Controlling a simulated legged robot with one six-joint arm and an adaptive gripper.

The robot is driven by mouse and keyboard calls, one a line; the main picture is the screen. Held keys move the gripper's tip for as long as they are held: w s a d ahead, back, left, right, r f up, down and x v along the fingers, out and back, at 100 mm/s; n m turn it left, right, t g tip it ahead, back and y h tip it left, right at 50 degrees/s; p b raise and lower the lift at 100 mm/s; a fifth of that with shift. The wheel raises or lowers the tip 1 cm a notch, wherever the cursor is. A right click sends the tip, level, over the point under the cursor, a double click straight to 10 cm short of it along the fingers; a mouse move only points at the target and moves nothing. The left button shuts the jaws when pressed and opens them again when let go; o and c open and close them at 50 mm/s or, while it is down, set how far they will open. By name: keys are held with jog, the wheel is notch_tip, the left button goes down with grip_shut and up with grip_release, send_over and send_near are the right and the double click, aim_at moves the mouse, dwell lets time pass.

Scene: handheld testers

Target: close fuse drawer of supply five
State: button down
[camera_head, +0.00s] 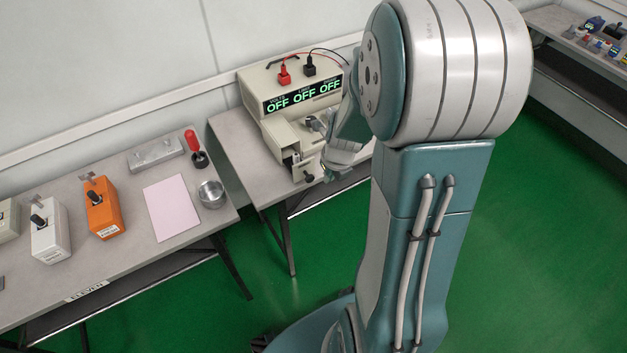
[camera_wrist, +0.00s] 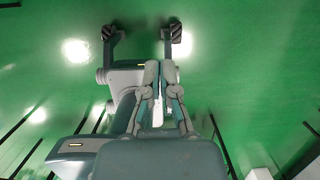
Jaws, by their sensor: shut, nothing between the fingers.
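A beige power supply (camera_head: 287,108) stands on the middle bench, with a green-lit display (camera_head: 303,95) reading OFF three times. I can read no number on it. Low on its front, a small drawer (camera_head: 306,168) with a dark knob sticks out, so it is open. My gripper (camera_head: 328,176) is just right of the drawer front, partly hidden by my arm; I cannot tell whether it touches. In the wrist view my gripper (camera_wrist: 158,68) is shut and empty, over green floor. The supply and drawer do not show clearly there.
Red and black plugs (camera_head: 285,75) with leads sit on top of the supply. The left bench (camera_head: 130,255) holds orange and white testers, a pink sheet (camera_head: 172,207) and a metal cup (camera_head: 212,194). A gap separates the benches. Green floor is open in front.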

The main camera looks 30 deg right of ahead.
aim_at(299, 164)
jog(key=w+a+f, duration=0.1)
jog(key=w+f, duration=0.5)
jog(key=f, duration=0.2)
dwell(0.4)
jog(key=shift+f, duration=0.1)
